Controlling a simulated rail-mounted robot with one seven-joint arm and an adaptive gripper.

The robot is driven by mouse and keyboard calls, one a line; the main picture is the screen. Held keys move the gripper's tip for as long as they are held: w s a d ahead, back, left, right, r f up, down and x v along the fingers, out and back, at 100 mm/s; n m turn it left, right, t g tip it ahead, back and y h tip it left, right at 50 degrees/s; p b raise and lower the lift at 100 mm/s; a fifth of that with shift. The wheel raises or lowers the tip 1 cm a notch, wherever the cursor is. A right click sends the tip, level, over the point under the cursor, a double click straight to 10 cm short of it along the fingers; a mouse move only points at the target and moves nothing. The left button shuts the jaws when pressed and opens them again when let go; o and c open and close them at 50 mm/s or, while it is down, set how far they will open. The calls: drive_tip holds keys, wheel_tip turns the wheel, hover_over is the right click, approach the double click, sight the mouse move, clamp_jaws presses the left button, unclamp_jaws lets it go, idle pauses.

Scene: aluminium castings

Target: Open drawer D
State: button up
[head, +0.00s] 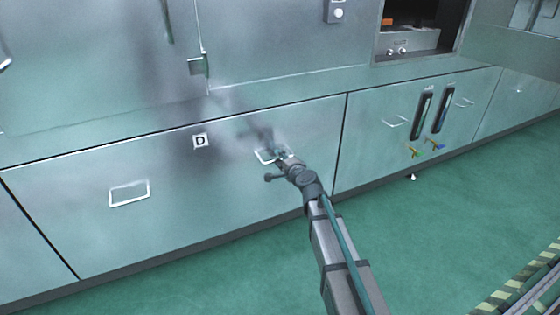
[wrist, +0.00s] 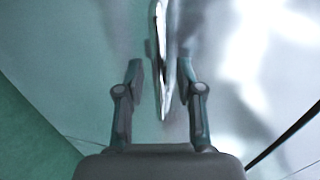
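Drawer D (head: 165,225) is a wide pale metal front marked with a "D" label (head: 201,141). It looks closed, flush with its neighbours. It has two recessed-looking bar handles, a left handle (head: 129,200) and a right handle (head: 262,159). My gripper (head: 279,153) is at the right handle and partly covers it. In the wrist view, my gripper (wrist: 161,70) has its fingers apart, one on each side of the handle (wrist: 160,45). A gap shows at the left finger; the right finger is close to the bar, and I cannot tell whether it touches.
The green floor (head: 430,235) in front is clear, with a striped edge (head: 515,290) at the lower right.

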clamp_jaws()
drive_tip(key=shift+s+d, duration=0.1)
idle(0.4)
